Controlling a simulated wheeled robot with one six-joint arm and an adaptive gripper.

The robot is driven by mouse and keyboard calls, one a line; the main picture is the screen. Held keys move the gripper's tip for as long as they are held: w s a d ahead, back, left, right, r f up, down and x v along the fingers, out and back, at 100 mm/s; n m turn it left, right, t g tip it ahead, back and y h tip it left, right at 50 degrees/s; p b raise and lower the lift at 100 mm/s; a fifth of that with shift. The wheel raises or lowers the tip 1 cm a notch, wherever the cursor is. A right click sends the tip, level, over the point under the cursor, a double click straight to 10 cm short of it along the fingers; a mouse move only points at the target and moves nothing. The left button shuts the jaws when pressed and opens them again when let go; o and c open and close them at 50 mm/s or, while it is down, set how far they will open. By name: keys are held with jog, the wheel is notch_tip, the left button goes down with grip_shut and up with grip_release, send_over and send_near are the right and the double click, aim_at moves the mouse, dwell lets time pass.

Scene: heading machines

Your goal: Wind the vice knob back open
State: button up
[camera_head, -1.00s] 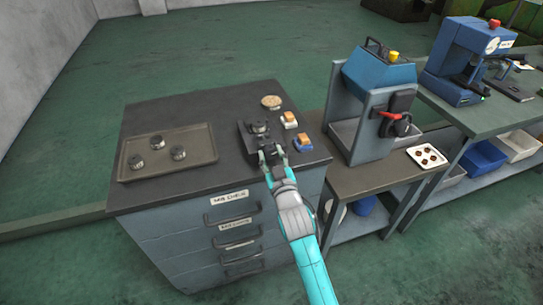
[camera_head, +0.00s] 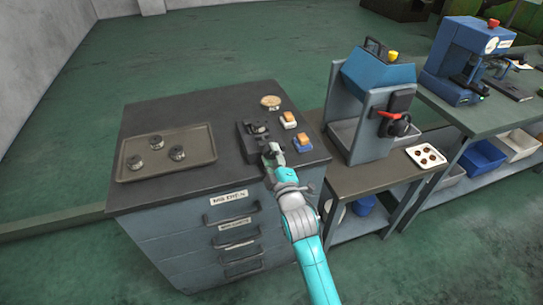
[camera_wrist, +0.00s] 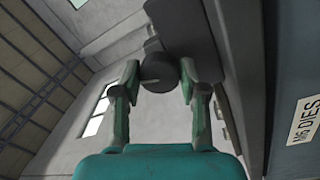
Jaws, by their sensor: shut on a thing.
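The vice (camera_head: 256,133) is a small dark block on the cabinet top, with a round dark part held in it. Its knob (camera_wrist: 160,73) is a dark round piece in the wrist view. My gripper (camera_head: 271,152) is at the near end of the vice. In the wrist view my gripper (camera_wrist: 158,84) has one finger on each side of the knob and is shut on it. In the head view the fingers mostly hide the knob.
A grey tray (camera_head: 200,160) with three dark round parts lies to the left. Two small blocks, one orange-topped (camera_head: 288,119) and one blue-based (camera_head: 303,143), stand close right of the vice. A round dish (camera_head: 270,101) sits behind. A blue machine (camera_head: 375,80) stands further right.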

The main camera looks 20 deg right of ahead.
jog(key=shift+n, duration=1.8)
jog(key=o, duration=1.1)
jog(key=shift+o, duration=0.2)
jog(key=s, duration=1.2)
jog(key=shift+f, duration=0.4)
